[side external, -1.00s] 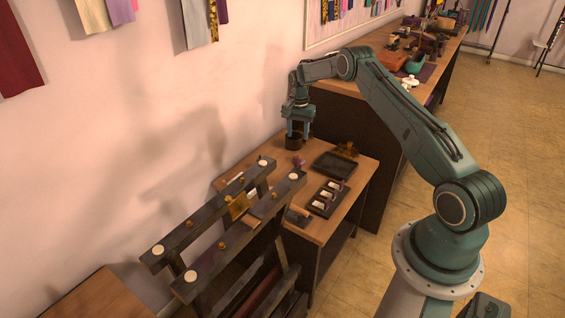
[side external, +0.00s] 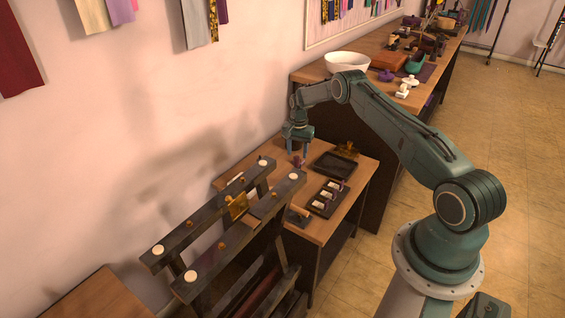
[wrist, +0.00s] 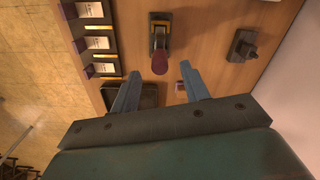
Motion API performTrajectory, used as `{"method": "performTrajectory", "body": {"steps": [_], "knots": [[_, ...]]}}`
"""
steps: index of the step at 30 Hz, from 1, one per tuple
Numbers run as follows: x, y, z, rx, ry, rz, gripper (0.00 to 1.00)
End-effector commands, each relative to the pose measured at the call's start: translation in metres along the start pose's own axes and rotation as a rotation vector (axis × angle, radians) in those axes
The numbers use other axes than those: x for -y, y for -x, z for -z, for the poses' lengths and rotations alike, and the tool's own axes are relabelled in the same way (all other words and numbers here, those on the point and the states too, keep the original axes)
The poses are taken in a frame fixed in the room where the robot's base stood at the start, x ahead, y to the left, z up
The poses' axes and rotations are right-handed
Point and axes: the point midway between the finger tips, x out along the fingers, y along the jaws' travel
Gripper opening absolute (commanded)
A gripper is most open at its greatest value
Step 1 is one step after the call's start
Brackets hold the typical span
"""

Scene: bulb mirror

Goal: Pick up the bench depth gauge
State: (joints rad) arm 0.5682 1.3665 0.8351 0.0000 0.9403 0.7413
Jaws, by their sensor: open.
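The likely depth gauge, a small upright tool with a purple knob (wrist: 160,62) and a dark and brass body, stands on the wooden table in the wrist view, just past the space between my fingertips. Its purple knob (side external: 298,162) shows just below the fingers in the side view. I cannot tell its identity for certain. My gripper (side external: 299,152) is open and low over the table; in the wrist view its two blue fingers (wrist: 160,71) are spread with nothing between them. The fingers and gripper body hide part of the table in the side view.
A dark block with a stem (wrist: 243,46) stands to the right in the wrist view. A rack of white cards (side external: 326,198) and a dark tray (side external: 334,165) lie on the table's right side. A dark wooden frame (side external: 215,240) stands in front. The wall is close behind.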

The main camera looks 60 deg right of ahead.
Motion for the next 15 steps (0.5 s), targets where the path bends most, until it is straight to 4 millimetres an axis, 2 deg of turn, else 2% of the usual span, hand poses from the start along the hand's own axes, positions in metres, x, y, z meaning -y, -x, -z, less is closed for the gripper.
{"method": "performTrajectory", "body": {"steps": [10,15], "knots": [[0.000,-0.006,0.000,0.000,0.000,0.000,0.46],[0.000,-0.018,-0.001,0.001,0.000,-0.001,0.46]]}}
